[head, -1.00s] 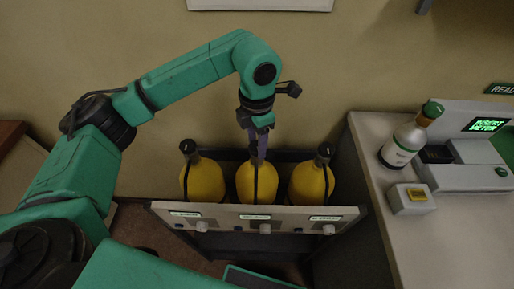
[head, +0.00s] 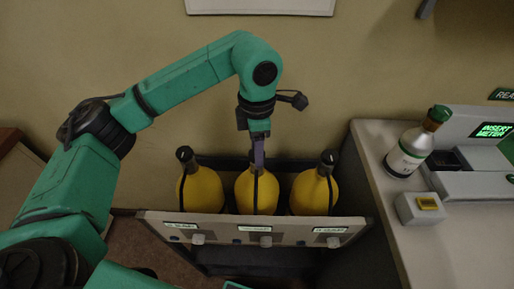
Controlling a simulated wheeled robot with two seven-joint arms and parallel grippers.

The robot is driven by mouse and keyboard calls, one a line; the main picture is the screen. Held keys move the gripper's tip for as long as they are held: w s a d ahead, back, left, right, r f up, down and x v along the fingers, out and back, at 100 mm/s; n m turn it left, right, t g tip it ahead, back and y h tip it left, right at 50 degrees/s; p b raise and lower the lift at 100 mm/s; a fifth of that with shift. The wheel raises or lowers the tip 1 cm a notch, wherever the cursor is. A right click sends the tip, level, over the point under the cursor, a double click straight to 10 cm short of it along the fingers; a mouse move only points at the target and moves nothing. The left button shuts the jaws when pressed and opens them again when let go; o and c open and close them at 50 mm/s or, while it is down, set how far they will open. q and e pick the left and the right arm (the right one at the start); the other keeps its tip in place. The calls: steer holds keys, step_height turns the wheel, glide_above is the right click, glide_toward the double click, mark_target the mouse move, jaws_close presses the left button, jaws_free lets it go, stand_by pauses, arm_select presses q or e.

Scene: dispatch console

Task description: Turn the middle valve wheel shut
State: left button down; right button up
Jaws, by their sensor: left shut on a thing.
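Three yellow gas bottles stand in a row in a grey rack. The middle bottle (head: 257,192) is below my left gripper (head: 257,163). The gripper points straight down with its purple fingers at the top of that bottle. It is shut on the middle valve wheel, which the fingers mostly hide. The left bottle (head: 202,190) and the right bottle (head: 315,191) have dark tops, the left wheel (head: 184,154) and the right wheel (head: 329,157). My right gripper is not in view.
The rack's front panel (head: 290,224) carries small lit labels and pale knobs.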

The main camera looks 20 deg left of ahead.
arm_select(q)
steer(key=shift+c, duration=1.5)
jaws_free()
steer(key=shift+r, duration=0.1)
steer(key=shift+r, duration=0.4)
step_height(320, 180, up, 14)
steer(key=p, duration=0.1)
steer(key=shift+f, duration=0.15)
